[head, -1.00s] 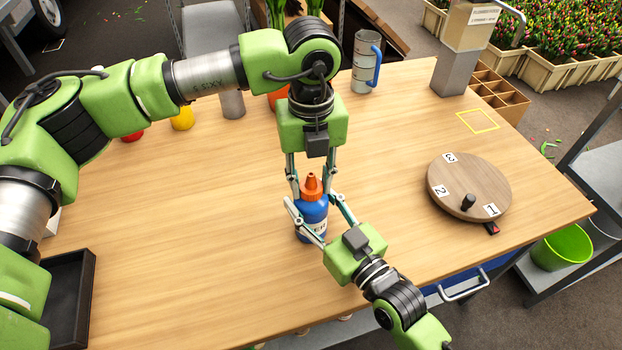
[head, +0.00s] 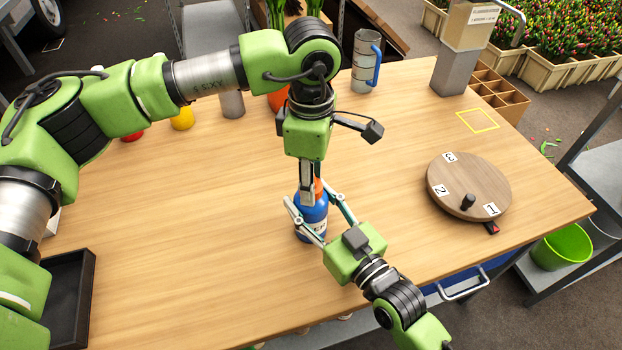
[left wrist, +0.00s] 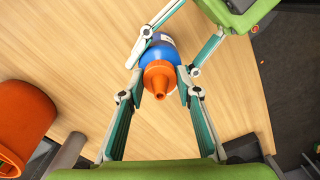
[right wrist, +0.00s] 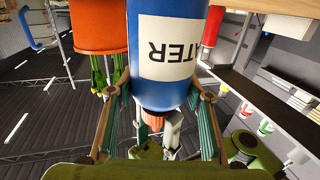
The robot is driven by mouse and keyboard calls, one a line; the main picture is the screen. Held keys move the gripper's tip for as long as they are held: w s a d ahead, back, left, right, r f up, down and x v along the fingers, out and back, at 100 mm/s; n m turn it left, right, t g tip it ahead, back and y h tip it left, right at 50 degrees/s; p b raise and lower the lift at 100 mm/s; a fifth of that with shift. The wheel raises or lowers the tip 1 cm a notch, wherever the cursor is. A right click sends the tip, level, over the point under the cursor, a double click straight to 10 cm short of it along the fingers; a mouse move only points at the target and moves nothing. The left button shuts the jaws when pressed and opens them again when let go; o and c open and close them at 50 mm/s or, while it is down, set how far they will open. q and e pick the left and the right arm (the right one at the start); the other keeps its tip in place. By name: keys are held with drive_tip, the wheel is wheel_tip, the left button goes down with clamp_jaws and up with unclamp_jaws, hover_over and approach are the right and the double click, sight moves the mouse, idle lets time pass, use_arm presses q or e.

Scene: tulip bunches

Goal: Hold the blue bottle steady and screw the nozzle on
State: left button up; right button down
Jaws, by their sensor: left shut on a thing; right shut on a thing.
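The blue bottle (head: 318,212) stands upright near the middle of the wooden table (head: 200,250). Its white label shows upside down in the right wrist view, where the bottle (right wrist: 165,85) is large between the fingers. My right gripper (head: 313,205) is shut on the bottle's body from the front right. The orange nozzle (left wrist: 158,76) sits at the bottle's top. My left gripper (head: 309,185) reaches down from above and is shut on the nozzle, a finger on either side. In the head view its fingers hide most of the nozzle. The thread is hidden.
A round wooden turntable (head: 470,187) with number tags is at the right. A grey jug (head: 365,62) with a blue handle and an orange pot (head: 279,98) stand behind. A black tray (head: 68,300) is at the left edge. The table around the bottle is mostly clear.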

use_arm(q)
drive_tip(key=m, duration=0.7)
drive_tip(key=shift+m, duration=0.4)
drive_tip(key=m, duration=0.5)
drive_tip(key=shift+m, duration=0.4)
drive_tip(key=o, duration=1.2)
drive_tip(key=shift+r, duration=2.25)
drive_tip(key=shift+c, duration=0.2)
